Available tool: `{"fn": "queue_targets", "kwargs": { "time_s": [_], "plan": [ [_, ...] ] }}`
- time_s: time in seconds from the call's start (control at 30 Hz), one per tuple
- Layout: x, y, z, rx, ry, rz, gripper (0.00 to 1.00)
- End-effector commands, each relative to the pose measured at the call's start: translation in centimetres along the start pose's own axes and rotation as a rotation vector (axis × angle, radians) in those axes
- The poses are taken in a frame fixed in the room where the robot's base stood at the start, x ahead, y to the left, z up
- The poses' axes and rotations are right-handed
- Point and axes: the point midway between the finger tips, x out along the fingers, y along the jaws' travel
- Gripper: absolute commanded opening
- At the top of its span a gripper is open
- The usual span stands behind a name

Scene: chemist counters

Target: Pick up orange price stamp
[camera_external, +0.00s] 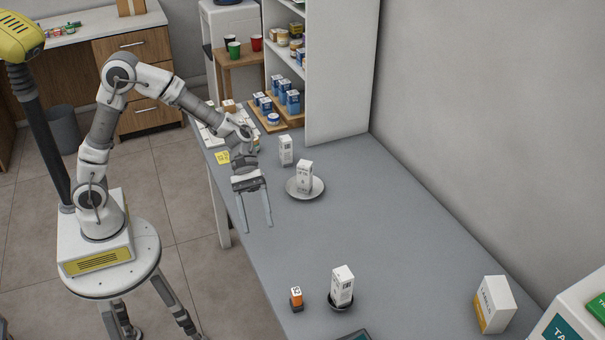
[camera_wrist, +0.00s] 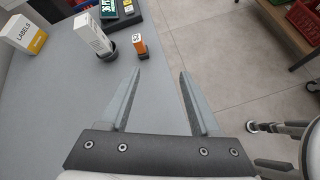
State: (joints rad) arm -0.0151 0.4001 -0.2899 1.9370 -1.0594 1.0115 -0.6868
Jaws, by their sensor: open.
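My gripper (camera_external: 255,227) is open and empty above the counter, well apart from the stamp. In the wrist view both fingers (camera_wrist: 161,72) point toward the stamp, with bare counter between them.
A white box in a dark round holder (camera_external: 340,301) stands right beside the stamp. A labels box (camera_external: 494,304) stands farther right. Another white box (camera_external: 304,176) sits on a round dish (camera_external: 291,187) behind my gripper. The grey counter (camera_external: 390,230) is clear in the middle.

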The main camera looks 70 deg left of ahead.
Motion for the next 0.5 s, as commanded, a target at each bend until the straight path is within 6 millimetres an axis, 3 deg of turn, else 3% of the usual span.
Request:
{"fn": "queue_targets", "kwargs": {
  "time_s": [0.03, 0.13, 0.5],
  "plan": [
    [1.9, 0.6, -1.3, -0.071, -0.050, 0.007, 0.64],
    [4.1, 1.9, -2.2, -0.187, -0.130, 0.026, 0.64],
    [8.1, 3.5, -2.7, -0.325, -0.225, 0.044, 0.64]
  ]
}}
